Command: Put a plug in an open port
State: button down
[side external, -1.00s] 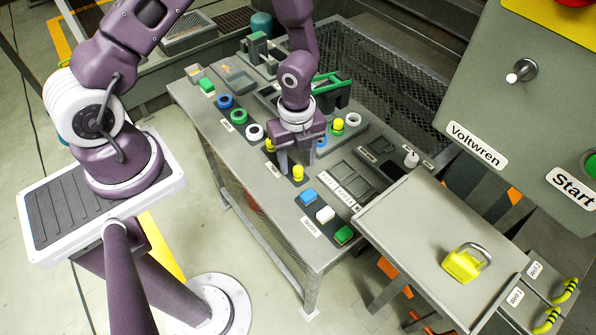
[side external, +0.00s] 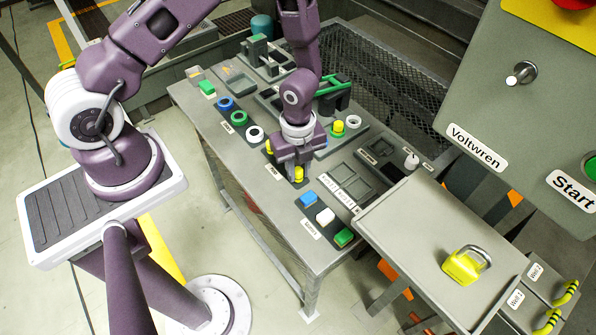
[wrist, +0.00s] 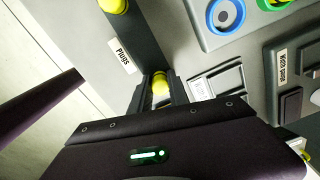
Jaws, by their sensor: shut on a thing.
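My gripper (side external: 297,178) is low over the table's plug strip and is shut on a yellow plug (side external: 299,173). In the wrist view the same plug (wrist: 160,86) shows between the two fingers, beside the "Plugs" label (wrist: 124,56). Whether the plug still touches the strip cannot be told. Another yellow plug (wrist: 114,5) stands farther along the strip. In the wrist view a blue ring (wrist: 225,14) lies on a grey plate with no yellow plug in its middle. On that plate a green ring holds a yellow plug (side external: 338,126), and a white ring (side external: 353,120) is beside it.
Blue, green and white rings (side external: 240,117) line the table's left side. Blue, white and green blocks (side external: 325,216) stand at the near end. A green-handled stand (side external: 333,92) is behind my gripper. A yellow padlock (side external: 464,264) lies on the right-hand tray.

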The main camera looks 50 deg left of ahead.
aim_at(298, 168)
notch_tip(298, 168, up, 9)
jog(key=shift+w+a, duration=0.1)
jog(key=shift+w, duration=0.05)
jog(key=w+a+n, duration=0.1)
jog(key=w+n, duration=0.2)
jog(key=w, duration=0.1)
jog(key=w+a+f+n, duration=0.1)
jog(key=w+a+n, duration=0.1)
jog(key=w, duration=0.2)
jog(key=w+a+n, duration=0.1)
jog(key=w+n, duration=0.2)
jog(key=w, duration=0.1)
jog(key=shift+w+a+f+n, duration=0.3)
jog(key=shift+w+a+f, duration=0.05)
jog(key=shift+w+f, duration=0.05)
jog(key=w+r+n, duration=0.2)
jog(key=w+n, duration=0.1)
jog(key=w, duration=0.6)
jog(key=shift+w+d+f, duration=0.1)
jog(key=shift+d+f, duration=0.1)
jog(key=shift+f, duration=1.05)
jog(key=shift+d+f, duration=0.2)
jog(key=shift+f, duration=1.05)
jog(key=shift+f, duration=0.25)
jog(key=shift+f, duration=0.15)
jog(key=shift+f, duration=0.1)
jog(key=shift+f, duration=0.3)
